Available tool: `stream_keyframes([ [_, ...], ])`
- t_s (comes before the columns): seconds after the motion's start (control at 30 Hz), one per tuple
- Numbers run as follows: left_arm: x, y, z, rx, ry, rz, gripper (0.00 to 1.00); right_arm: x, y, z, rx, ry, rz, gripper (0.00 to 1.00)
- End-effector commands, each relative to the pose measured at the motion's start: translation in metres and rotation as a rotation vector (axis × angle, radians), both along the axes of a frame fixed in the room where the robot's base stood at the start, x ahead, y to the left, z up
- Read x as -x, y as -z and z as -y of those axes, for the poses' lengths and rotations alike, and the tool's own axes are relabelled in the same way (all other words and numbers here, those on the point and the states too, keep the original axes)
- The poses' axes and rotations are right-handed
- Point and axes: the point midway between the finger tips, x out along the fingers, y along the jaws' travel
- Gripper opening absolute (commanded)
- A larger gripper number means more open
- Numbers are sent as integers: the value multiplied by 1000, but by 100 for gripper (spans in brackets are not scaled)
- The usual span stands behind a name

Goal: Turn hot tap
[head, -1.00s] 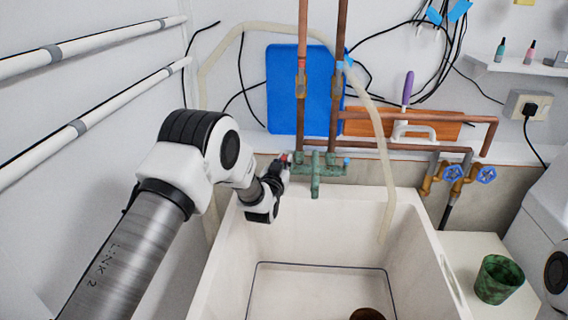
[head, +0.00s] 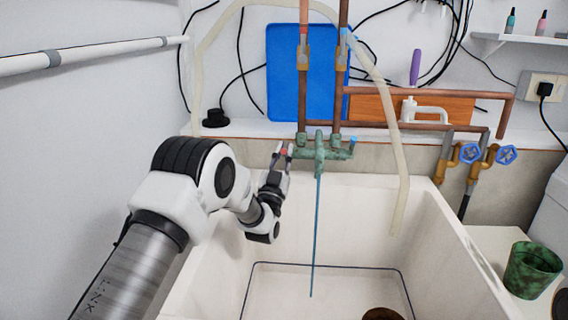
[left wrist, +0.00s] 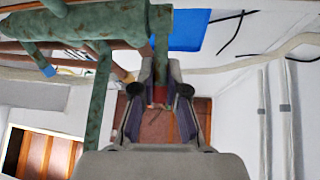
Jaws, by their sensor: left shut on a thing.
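The green, weathered tap (head: 320,153) is at the back wall of the white sink, below two copper pipes. Its hot handle, with a red end (head: 284,152), sticks out on the left; a blue-ended cold handle (head: 352,142) is on the right. My left gripper (head: 281,154) is at the tap's left end, shut on the hot handle. In the left wrist view the red part (left wrist: 160,94) lies between the two fingers, and the green tap body (left wrist: 88,22) is at upper left. A thin blue stream of water (head: 315,235) falls from the spout into the sink. My right gripper is not seen.
The sink's white rim (head: 466,255) encloses free room below the tap. A pale hose (head: 403,165) hangs into the sink. Two blue-wheeled valves (head: 488,155) and a green cup (head: 531,270) are at right. A brown round object (head: 382,314) lies in the sink.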

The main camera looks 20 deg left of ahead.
Motion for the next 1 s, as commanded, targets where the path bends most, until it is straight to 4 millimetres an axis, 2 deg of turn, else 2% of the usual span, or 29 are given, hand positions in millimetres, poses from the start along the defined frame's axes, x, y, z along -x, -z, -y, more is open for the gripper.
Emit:
stream_keyframes([
  [0.07,0,3,0,-4,-1,9,0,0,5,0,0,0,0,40],
  [0.47,0,1,0,-6,0,14,0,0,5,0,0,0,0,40],
  [0.5,0,2,0,-6,0,14,27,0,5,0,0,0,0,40],
  [0.53,0,1,0,-6,0,14,37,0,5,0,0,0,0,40],
  [0.87,1,2,0,-5,0,15,39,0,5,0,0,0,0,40],
  [1.0,13,11,1,-4,0,13,39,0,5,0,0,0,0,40],
])
